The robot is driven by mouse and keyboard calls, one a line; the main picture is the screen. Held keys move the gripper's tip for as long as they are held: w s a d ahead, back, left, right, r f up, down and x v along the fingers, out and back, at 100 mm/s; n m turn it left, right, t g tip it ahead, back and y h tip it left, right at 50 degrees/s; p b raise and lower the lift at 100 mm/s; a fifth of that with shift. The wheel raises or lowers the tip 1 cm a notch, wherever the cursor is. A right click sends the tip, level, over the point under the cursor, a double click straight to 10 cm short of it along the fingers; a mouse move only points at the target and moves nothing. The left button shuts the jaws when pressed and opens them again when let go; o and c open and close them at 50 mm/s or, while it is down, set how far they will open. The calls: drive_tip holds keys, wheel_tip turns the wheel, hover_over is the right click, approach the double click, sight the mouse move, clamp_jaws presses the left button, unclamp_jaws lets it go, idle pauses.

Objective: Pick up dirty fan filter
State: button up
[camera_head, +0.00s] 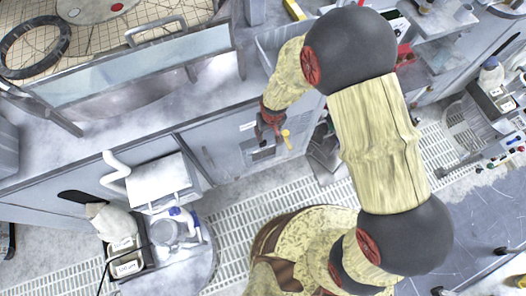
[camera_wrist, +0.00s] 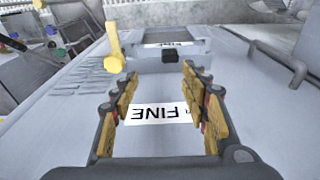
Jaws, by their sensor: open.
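My gripper (camera_wrist: 160,80) is open and empty, with its fingers spread in front of a grey cabinet face. In the head view, my gripper (camera_head: 269,124) hangs at the cabinet front, just above a framed slot (camera_head: 261,151). In the wrist view, that slot (camera_wrist: 196,52) lies beyond the fingertips, with a black tab (camera_wrist: 170,57) at its near edge and a small label inside. No fan filter can be made out for sure; it may be in the slot.
A yellow latch (camera_wrist: 114,52) stands out beside the slot, close to the left finger; it also shows in the head view (camera_head: 286,138). A grey handle (camera_wrist: 283,62) is on the right. A white box (camera_head: 160,182) and bottles stand lower left. Grated floor (camera_head: 240,215) lies below.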

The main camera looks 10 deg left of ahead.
hover_over(263, 150)
drive_tip(key=f, duration=0.3)
drive_tip(key=d+f, duration=0.1)
drive_tip(key=shift+w+f+b, duration=0.3)
drive_tip(key=shift+f+b, duration=0.05)
drive_tip(key=shift+w+a+f+b, duration=0.1)
drive_tip(key=shift+a+f+b, duration=0.15)
drive_tip(key=shift+f, duration=0.65)
drive_tip(key=shift+w+a+f+b, duration=0.1)
drive_tip(key=shift+a+f+b, duration=0.2)
drive_tip(key=shift+f, duration=0.6)
drive_tip(key=shift+w+a+f+b, duration=0.1)
drive_tip(key=shift+f+b, duration=0.25)
drive_tip(key=shift+f, duration=0.55)
drive_tip(key=shift+c, duration=0.5)
clamp_jaws()
